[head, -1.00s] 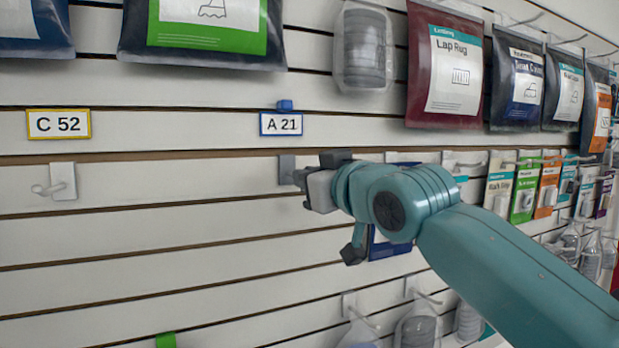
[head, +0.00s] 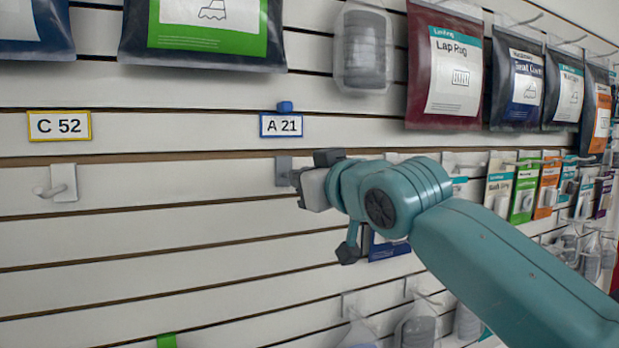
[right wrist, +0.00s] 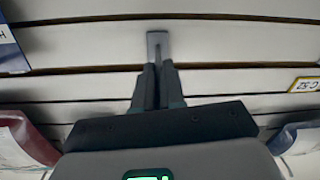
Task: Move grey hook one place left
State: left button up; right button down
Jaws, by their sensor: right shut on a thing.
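The grey hook's flat plate (head: 283,169) stands against the slatted wall just under the A 21 label (head: 281,125). My right gripper (head: 299,184) is at the plate's right side and is shut on the hook. In the right wrist view the two fingers (right wrist: 157,78) are close together, with the grey hook plate (right wrist: 157,42) showing beyond their tips. The hook's prong is hidden between the fingers. I cannot tell whether the plate is seated in the slot. My left gripper is not in view.
A white hook (head: 61,183) is on the left under the C 52 label (head: 59,125). The wall between it and the grey hook is clear. Packets (head: 525,188) hang at right, and large bags (head: 447,65) hang above. A small blue piece (head: 285,106) sits atop the A 21 label.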

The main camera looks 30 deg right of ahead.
jog(key=shift+a+r, duration=0.15)
jog(key=shift+a, duration=0.05)
dwell(0.6)
jog(key=shift+r, duration=0.4)
jog(key=shift+m+h, duration=0.3)
jog(key=shift+m, duration=0.3)
dwell(1.2)
jog(key=shift+s+b, duration=0.4)
jog(key=shift+b, duration=0.1)
jog(key=shift+s, duration=0.35)
jog(key=shift+s, duration=0.15)
jog(key=shift+f+b, duration=0.1)
jog(key=shift+b, duration=0.3)
